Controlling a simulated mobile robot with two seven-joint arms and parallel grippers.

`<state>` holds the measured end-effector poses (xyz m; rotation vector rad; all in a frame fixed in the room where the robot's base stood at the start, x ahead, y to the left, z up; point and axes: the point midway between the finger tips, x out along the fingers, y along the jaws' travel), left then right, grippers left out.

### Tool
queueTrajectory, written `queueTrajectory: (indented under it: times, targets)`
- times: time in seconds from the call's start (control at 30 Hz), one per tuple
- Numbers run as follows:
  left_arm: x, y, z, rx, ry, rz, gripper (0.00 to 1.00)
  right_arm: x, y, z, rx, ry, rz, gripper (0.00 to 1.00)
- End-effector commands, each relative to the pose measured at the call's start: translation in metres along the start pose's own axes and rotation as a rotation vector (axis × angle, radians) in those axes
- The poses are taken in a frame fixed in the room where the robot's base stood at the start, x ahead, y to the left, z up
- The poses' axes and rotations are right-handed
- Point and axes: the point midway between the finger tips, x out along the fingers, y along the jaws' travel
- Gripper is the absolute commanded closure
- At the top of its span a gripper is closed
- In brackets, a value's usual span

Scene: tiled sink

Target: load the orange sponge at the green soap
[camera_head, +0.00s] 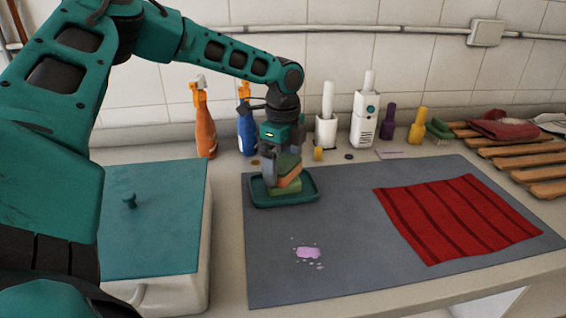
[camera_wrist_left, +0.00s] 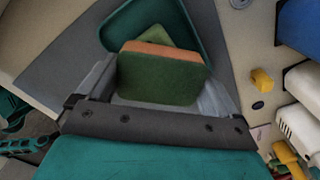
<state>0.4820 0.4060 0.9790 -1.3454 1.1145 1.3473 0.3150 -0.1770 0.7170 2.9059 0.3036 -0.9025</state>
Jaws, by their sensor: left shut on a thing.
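The orange sponge (camera_head: 289,179) has a dark green scouring side. It also shows in the left wrist view (camera_wrist_left: 160,76), between the fingers with its green side facing the camera. My left gripper (camera_head: 282,168) is shut on it and points down over the teal tray (camera_head: 262,198). The green soap (camera_head: 287,188) lies in the tray just under the sponge, a pale green block. Its edge shows past the sponge in the left wrist view (camera_wrist_left: 155,36). The sponge looks tilted, its lower edge at the soap; I cannot tell if they touch. My right gripper is out of view.
The tray stands on a grey mat (camera_head: 340,225) with a pink spill (camera_head: 308,253) and a striped red cloth (camera_head: 455,218). An orange spray bottle (camera_head: 205,125), a blue one (camera_head: 246,125) and white dispensers (camera_head: 365,118) stand behind. A teal-lidded box (camera_head: 160,230) is left.

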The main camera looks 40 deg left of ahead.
Motion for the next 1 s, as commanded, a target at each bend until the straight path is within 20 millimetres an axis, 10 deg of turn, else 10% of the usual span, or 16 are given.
queueTrajectory:
  times: [1.0]
  targets:
    - [0.0082,0.0,0.0,-0.001,0.001,0.0,0.3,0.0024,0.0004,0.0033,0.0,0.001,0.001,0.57]
